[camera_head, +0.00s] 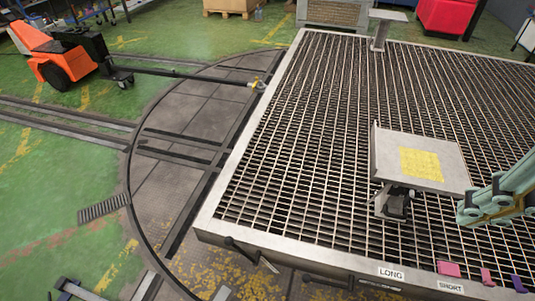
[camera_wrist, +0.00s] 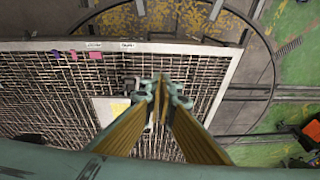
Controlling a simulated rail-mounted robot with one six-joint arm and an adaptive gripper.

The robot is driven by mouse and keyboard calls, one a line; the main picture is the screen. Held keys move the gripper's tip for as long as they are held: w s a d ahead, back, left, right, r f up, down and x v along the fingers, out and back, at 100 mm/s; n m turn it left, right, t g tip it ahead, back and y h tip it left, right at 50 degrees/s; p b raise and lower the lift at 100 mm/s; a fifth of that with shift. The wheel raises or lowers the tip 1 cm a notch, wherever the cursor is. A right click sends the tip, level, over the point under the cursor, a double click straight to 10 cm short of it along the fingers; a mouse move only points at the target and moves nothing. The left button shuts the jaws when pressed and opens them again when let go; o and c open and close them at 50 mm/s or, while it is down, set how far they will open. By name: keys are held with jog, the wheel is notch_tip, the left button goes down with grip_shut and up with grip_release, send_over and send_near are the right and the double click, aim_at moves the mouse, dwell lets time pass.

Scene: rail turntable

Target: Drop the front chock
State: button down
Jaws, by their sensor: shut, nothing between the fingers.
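My gripper (camera_head: 466,213) has teal and yellow parts and enters at the right edge of the head view, over the grated platform (camera_head: 211,208). In the wrist view my gripper (camera_wrist: 164,97) is shut and empty, with its tips close to a pale plate. That plate (camera_head: 388,154) stands on the grating, bears a yellow patch, and has a small dark mechanism (camera_head: 397,204) at its near side. Black-handled levers (camera_head: 243,252) show along the platform's front edge. I cannot tell which part is the front chock.
Labels LONG (camera_head: 391,273) and SHORT (camera_head: 450,286) sit on the front rim near a pink tab (camera_head: 449,268) and a purple tab (camera_head: 518,284). A second raised plate (camera_head: 388,15) stands at the back. An orange tug (camera_head: 65,65) is at the left. Much of the grating is clear.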

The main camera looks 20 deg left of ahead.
jog(key=w+a+f+m+g+y+p, duration=0.25)
jog(key=w+a+f, duration=0.35)
jog(key=w+a, duration=0.55)
jog(key=w+a+f+m+g+y+p, duration=0.1)
jog(key=w+a+f+m+y, duration=0.15)
jog(key=w+a+f, duration=0.8)
jog(key=w+a+f+m+p, duration=0.15)
jog(key=a+f+m, duration=0.4)
jog(key=a, duration=0.85)
jog(key=s+a+f+m+h, duration=0.1)
jog(key=s+f, duration=0.1)
jog(key=f, duration=0.9)
jog(key=s+a+f+m+g+h+p, duration=0.1)
jog(key=s+a+f+m, duration=0.1)
jog(key=f, duration=0.9)
jog(key=s+a+f+m+p, duration=0.1)
jog(key=s+a+f+m, duration=0.1)
jog(key=f, duration=0.9)
jog(key=shift+f+g+h, duration=0.3)
jog(key=shift+g+h, duration=0.05)
jog(key=shift+h, duration=0.05)
jog(key=shift+a+f, duration=0.1)
jog(key=shift+f, duration=0.05)
